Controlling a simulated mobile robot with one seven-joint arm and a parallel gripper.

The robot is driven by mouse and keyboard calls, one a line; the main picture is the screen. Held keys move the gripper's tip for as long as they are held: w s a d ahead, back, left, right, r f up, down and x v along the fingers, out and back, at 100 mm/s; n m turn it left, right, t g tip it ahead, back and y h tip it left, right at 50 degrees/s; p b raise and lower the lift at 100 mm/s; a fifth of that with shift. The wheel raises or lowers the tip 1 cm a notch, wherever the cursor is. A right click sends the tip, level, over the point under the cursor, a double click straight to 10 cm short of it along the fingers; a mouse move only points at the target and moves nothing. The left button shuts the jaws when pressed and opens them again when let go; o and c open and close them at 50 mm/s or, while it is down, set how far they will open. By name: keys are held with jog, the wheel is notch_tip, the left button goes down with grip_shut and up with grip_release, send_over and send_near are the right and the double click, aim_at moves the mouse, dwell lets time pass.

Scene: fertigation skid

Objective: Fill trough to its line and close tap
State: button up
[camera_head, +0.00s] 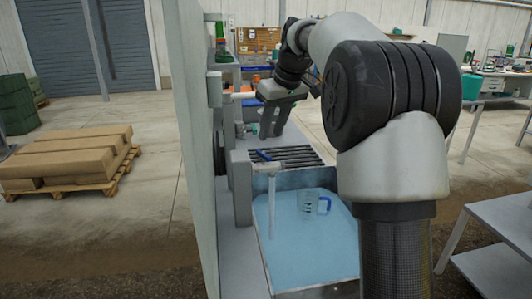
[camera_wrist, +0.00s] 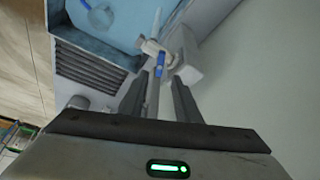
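The trough (camera_head: 310,286) holds blue water over its whole visible floor. It also shows at the top of the wrist view (camera_wrist: 118,36). I cannot make out a fill line. The tap (camera_head: 264,163) has a blue lever (camera_wrist: 160,62) and sits over the trough's left side. A pale vertical column (camera_head: 271,205) runs from it down to the water; I cannot tell whether it is pipe or stream. My gripper (camera_wrist: 160,88) is open, its two dark fingers apart and pointing toward the tap. In the head view it is behind the tap, with fingertips hard to see.
A clear jug (camera_head: 307,205) with a blue handle stands in the trough. A dark slatted grate (camera_head: 290,156) lies behind the water. A tall pale panel (camera_head: 190,130) rises close on the left. A grey metal table (camera_head: 500,225) stands at the right.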

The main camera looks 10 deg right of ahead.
aim_at(263, 154)
jog(key=b+x, duration=0.1)
jog(key=x, duration=0.6)
jog(key=shift+w+f, duration=0.1)
jog(key=shift+f, duration=0.15)
jog(key=shift+a+r, duration=0.1)
grip_shut()
